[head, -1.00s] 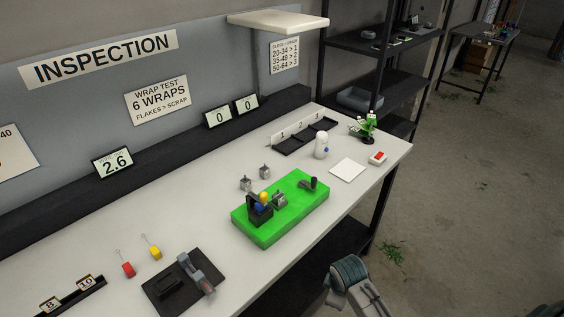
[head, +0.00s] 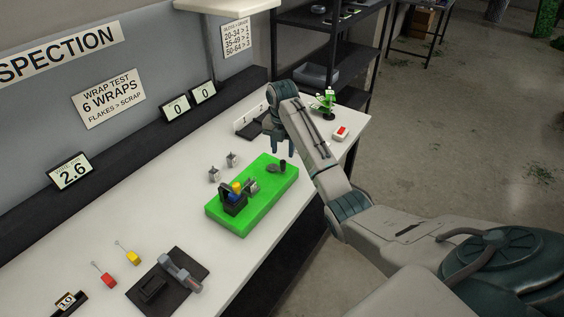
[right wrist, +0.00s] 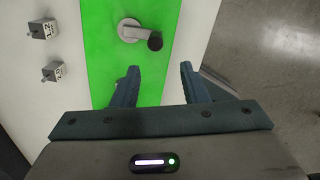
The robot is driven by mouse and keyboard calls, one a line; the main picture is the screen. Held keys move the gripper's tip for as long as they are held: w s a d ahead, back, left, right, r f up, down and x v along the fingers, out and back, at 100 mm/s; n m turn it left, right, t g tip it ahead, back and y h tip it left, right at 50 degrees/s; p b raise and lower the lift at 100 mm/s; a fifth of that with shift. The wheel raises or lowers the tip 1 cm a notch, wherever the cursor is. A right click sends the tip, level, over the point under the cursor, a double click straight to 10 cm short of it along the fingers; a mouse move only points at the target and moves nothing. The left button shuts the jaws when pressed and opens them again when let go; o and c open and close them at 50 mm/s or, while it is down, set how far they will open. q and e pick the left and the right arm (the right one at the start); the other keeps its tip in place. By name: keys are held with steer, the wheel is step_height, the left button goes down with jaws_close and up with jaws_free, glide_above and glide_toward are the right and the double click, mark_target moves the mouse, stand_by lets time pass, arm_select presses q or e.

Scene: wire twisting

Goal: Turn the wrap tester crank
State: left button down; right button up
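The wrap tester has a bright green base (head: 235,215) on the white bench. A black block with blue and yellow parts (head: 235,196) stands on its near-left part. The crank (head: 278,167), a grey arm with a dark knob, is at its far-right end. In the right wrist view the crank (right wrist: 137,32) lies just beyond my right gripper (right wrist: 160,75), its knob ahead of the gap between the fingers. The fingers are apart with nothing between them. In the head view my right gripper (head: 283,146) points down above the crank end. My left gripper is not in view.
Two small grey blocks (head: 223,167) sit left of the base. Red (head: 104,276) and yellow (head: 128,253) tagged items and a dark mat with a tool (head: 168,284) lie at the near left.

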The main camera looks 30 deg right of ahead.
mark_target(283, 162)
steer(key=r, duration=0.1)
steer(key=w+d+r+n, duration=0.1)
steer(key=shift+w+d+r, duration=0.1)
steer(key=shift+w+r, duration=0.05)
steer(key=shift+r, duration=0.2)
steer(key=shift+n, duration=0.3)
step_height(283, 162, down, 9)
steer(key=p, duration=0.4)
steer(key=shift+w+f, duration=0.1)
steer(key=shift+f, duration=0.7)
jaws_close()
